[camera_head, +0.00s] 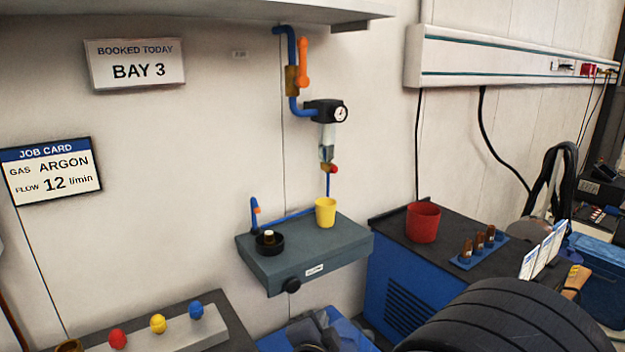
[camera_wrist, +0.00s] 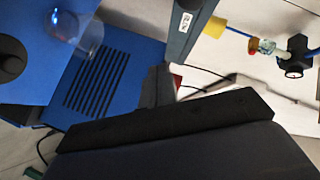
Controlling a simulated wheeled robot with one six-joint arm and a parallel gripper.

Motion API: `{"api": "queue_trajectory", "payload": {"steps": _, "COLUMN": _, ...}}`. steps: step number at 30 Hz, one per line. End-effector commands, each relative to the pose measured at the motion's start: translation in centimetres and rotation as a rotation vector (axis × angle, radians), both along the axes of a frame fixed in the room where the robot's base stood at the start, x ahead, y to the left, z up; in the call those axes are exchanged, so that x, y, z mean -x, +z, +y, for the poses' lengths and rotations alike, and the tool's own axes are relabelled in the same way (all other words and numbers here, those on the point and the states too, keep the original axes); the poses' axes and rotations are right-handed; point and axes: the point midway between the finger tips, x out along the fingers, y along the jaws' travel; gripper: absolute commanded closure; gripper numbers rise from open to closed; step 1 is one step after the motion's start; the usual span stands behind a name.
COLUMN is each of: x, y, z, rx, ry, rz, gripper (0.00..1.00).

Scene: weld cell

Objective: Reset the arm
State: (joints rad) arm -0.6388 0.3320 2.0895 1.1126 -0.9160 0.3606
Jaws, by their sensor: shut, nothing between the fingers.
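My gripper (camera_wrist: 165,122) shows as a dark shape across the lower part of the wrist view. It is shut, with nothing seen held in it. Beyond it in the wrist view are a blue cabinet with a slotted vent (camera_wrist: 98,80), a clear round vessel (camera_wrist: 75,35), a yellow cup (camera_wrist: 214,27) and a gauge (camera_wrist: 293,69). In the head view I cannot make out my gripper.
A grey wall shelf (camera_head: 275,262) bears a yellow cup (camera_head: 326,212) and a black dish (camera_head: 269,243). A red pot (camera_head: 423,222) and small brown bottles (camera_head: 479,240) stand on the dark bench right. Coloured knobs (camera_head: 158,324) are lower left. A dark ribbed shape fills the lower right.

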Motion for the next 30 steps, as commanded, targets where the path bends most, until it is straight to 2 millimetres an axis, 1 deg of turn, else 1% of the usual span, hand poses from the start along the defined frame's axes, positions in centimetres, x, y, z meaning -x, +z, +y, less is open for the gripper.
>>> {"api": "queue_trajectory", "payload": {"steps": 1, "x": 0.4, "y": 0.0, "z": -0.2, "rx": 0.0, "ry": 0.001, "rz": -0.001, "gripper": 1.0}}
{"api": "queue_trajectory", "payload": {"steps": 6, "x": 0.9, "y": 0.0, "z": -0.6, "rx": 0.0, "ry": 0.0, "rz": 0.0, "gripper": 1.0}}
{"api": "queue_trajectory", "payload": {"steps": 17, "x": 0.9, "y": 0.0, "z": -0.6, "rx": 0.0, "ry": 0.0, "rz": 0.0, "gripper": 1.0}}
{"api": "queue_trajectory", "payload": {"steps": 20, "x": 0.4, "y": 0.0, "z": -0.3, "rx": 0.0, "ry": 0.0, "rz": 0.0, "gripper": 1.0}}
{"api": "queue_trajectory", "payload": {"steps": 23, "x": -0.5, "y": 0.1, "z": 0.3, "rx": 0.0, "ry": 0.0, "rz": 0.0, "gripper": 1.0}}
{"api": "queue_trajectory", "payload": {"steps": 30, "x": -3.7, "y": 0.0, "z": 2.5, "rx": 0.001, "ry": 0.001, "rz": 0.002, "gripper": 1.0}}
